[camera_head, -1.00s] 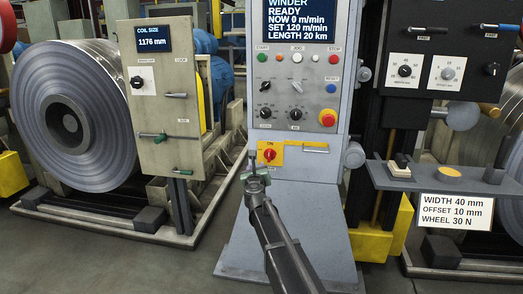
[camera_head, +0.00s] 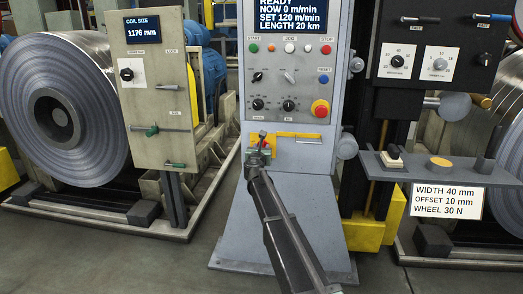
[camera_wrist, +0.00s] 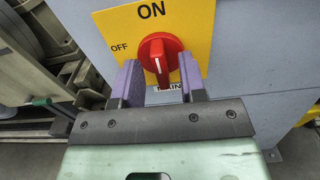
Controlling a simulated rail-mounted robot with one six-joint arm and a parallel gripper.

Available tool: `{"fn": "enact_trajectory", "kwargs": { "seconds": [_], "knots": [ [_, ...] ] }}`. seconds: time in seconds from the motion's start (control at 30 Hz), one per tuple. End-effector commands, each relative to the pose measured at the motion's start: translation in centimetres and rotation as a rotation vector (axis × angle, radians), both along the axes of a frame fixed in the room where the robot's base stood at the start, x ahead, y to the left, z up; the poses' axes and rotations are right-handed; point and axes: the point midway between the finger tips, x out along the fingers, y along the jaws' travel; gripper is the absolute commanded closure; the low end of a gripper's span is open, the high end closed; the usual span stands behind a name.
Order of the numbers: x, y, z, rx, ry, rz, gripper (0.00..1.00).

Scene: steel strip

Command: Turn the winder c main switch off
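The main switch is a red rotary knob (camera_wrist: 158,55) on a yellow plate (camera_wrist: 200,22) in the wrist view. The plate reads ON above the knob and OFF to its left. The knob's grip bar stands roughly upright, in line with ON. My gripper (camera_wrist: 160,84) is open, its two purple fingers on either side of the knob's lower part; I cannot tell whether they touch it. In the head view my gripper (camera_head: 258,150) is at the yellow plate (camera_head: 282,151) low on the grey winder console and mostly hides the knob.
The console (camera_head: 285,195) carries a display, dials and a red emergency button (camera_head: 320,108) above the switch. A coil stand panel (camera_head: 160,100) is at left. A shelf (camera_head: 425,170) with small items juts out at right. Bare floor lies in front.

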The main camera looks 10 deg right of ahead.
Motion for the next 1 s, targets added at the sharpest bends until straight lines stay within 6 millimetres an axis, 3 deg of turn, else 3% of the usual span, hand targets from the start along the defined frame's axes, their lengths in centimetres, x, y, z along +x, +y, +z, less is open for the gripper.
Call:
{"fn": "enact_trajectory", "kwargs": {
  "seconds": [0.23,0.5,1.0],
  "knots": [
    [0.34,-0.15,0.0,0.0,0.0,0.0,0.62],
    [0.31,-0.13,0.0,-0.001,0.0,0.0,1.0],
    [0.31,-0.09,-0.01,-0.08,0.026,0.0,1.0]
  ]
}}
